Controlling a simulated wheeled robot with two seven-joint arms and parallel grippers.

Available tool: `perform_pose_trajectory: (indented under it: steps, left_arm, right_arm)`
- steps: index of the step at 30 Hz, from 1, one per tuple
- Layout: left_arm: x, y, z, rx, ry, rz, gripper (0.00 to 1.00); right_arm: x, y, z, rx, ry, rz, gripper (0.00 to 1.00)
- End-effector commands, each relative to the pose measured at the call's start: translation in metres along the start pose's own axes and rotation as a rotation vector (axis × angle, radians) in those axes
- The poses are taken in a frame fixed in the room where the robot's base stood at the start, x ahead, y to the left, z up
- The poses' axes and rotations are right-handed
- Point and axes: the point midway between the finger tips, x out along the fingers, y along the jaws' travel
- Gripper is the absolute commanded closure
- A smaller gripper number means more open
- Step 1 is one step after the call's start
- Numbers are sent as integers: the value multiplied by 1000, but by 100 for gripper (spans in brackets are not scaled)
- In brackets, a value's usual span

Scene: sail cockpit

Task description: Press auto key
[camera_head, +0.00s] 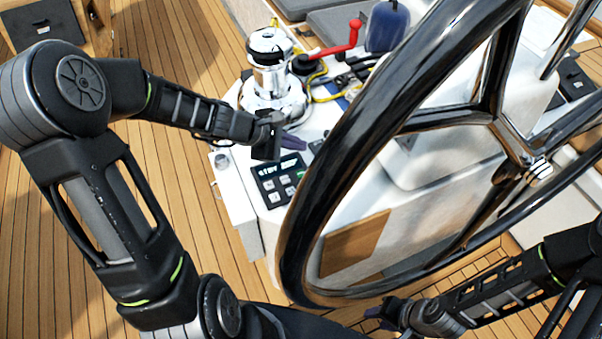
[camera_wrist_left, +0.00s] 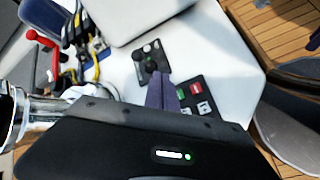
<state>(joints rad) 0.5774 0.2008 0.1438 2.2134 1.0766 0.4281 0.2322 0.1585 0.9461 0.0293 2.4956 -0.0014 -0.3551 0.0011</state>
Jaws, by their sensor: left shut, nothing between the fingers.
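The dark keypad (camera_head: 280,184) sits on the white console in front of the wheel, with a small lit display and several pale keys. I cannot read which key is auto. My left gripper (camera_head: 293,143) is shut and empty, with its purple fingers just above and behind the keypad in the head view. In the left wrist view, the shut fingers (camera_wrist_left: 162,92) point at the console beside a keypad with red and green marks (camera_wrist_left: 198,98), which they partly cover. Contact cannot be told. My right gripper (camera_head: 374,313) is low at the bottom, below the wheel; its jaws are unclear.
The large black steering wheel (camera_head: 335,160) stands close to the right of the keypad. A chrome winch (camera_head: 270,80) and a red-handled lever (camera_head: 350,40) are behind my left gripper. A small black control panel with knobs (camera_wrist_left: 150,58) lies near the fingertips.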

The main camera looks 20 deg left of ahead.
Motion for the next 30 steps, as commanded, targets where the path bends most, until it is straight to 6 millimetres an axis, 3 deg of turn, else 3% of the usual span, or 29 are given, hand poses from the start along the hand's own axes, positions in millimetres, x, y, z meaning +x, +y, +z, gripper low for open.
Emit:
perform_pose_trajectory:
  steps: [18, 30]
  left_arm:
    - [53, -39, -39, 1, 0, -1, 100]
    - [56, -41, -41, 1, 0, -1, 100]
  right_arm:
    - [63, 25, -1, -1, 4, 0, 64]
    - [67, 26, -1, -1, 4, 1, 64]
